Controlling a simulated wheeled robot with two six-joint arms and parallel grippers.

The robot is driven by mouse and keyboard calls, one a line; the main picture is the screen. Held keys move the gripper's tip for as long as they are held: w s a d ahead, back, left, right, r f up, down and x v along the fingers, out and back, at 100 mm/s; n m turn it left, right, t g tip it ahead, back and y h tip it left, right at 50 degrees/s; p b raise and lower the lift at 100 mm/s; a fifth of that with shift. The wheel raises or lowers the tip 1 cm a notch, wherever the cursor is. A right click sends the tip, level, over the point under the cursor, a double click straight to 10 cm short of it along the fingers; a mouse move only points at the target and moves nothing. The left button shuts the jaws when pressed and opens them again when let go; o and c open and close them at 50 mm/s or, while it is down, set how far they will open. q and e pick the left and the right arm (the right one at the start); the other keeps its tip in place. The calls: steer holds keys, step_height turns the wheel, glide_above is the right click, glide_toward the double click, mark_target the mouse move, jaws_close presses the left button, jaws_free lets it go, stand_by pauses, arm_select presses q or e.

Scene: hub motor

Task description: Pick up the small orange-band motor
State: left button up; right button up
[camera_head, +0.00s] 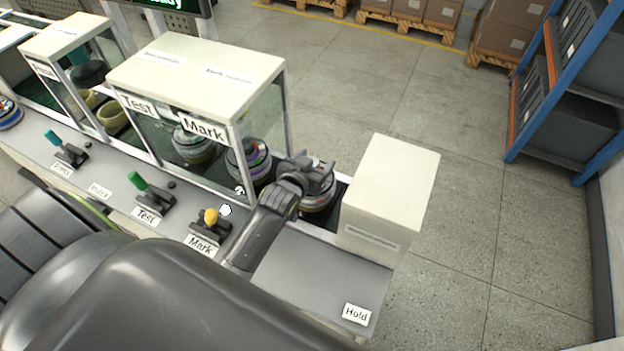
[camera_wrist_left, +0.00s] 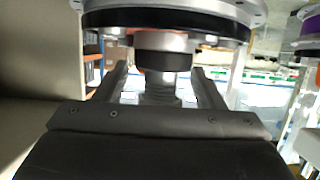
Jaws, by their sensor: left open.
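A round motor (camera_head: 318,201) with light and dark rings stands at the open end of the line, partly hidden behind my left gripper (camera_head: 314,174); its band colour is hard to make out. In the left wrist view a motor (camera_wrist_left: 165,18) fills the top, with a silver rim, a black ring, a small trace of orange beneath and a shaft pointing down. The shaft stands between the two fingers of the left gripper (camera_wrist_left: 160,85), which are apart, with gaps visible on both sides. The right gripper is not in view.
A cream box (camera_head: 388,192) stands close right of the motor. The glass Mark booth (camera_head: 200,90) is on the left, with a purple-banded motor (camera_head: 250,160) at its edge. Levers, including a yellow-knobbed one (camera_head: 211,216), line the front. A bare counter (camera_head: 320,285) lies nearer.

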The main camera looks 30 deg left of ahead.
arm_select(q)
jaws_close()
stand_by(0.3)
steer(key=shift+w+r, duration=0.1)
steer(key=shift+r, duration=0.15)
steer(key=shift+r, duration=0.1)
